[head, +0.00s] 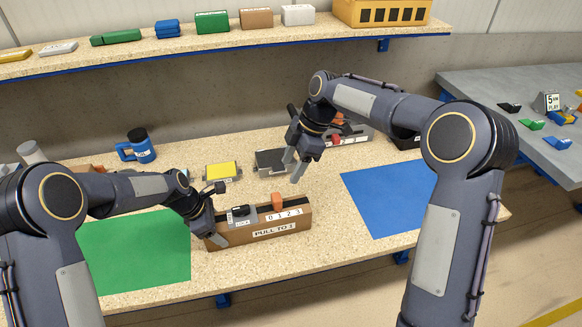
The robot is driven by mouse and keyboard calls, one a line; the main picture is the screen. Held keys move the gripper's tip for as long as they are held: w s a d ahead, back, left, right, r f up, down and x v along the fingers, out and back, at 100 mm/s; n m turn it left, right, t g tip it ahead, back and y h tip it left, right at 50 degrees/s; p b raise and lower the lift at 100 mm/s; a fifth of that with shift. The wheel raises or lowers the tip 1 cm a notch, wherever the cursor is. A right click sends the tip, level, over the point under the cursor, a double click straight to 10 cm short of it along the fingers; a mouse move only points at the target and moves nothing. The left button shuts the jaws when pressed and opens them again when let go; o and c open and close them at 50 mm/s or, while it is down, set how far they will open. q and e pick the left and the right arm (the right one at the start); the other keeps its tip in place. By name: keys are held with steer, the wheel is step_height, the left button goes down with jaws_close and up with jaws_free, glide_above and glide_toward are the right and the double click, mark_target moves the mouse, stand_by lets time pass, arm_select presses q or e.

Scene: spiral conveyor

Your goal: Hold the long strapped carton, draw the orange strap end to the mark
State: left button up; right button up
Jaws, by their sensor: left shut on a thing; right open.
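The long strapped carton (292,231) is a brown box on the front middle of the bench. Its front label reads "PULL TO" with a digit too small to read surely, and a scale above it shows 0 1 2 3. The orange strap end (277,202) stands up on the carton's top, near the left part of the scale. My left gripper (218,236) is shut on the carton's left end. My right gripper (296,170) is open and empty, above and behind the carton, pointing down, apart from the strap end.
A green mat (140,250) lies left and a blue mat (385,200) right of the carton. A loaded shelf (220,42) runs across the back.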

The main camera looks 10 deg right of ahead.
arm_select(q)
steer(key=shift+s+f, duration=0.1)
steer(key=shift+f, duration=0.1)
steer(key=o, duration=1.4)
steer(key=shift+c, duration=0.2)
steer(key=shift+r, duration=0.1)
steer(key=shift+r, duration=0.1)
steer(key=v, duration=1.1)
steer(key=shift+a+r, duration=0.25)
steer(key=shift+r, duration=0.1)
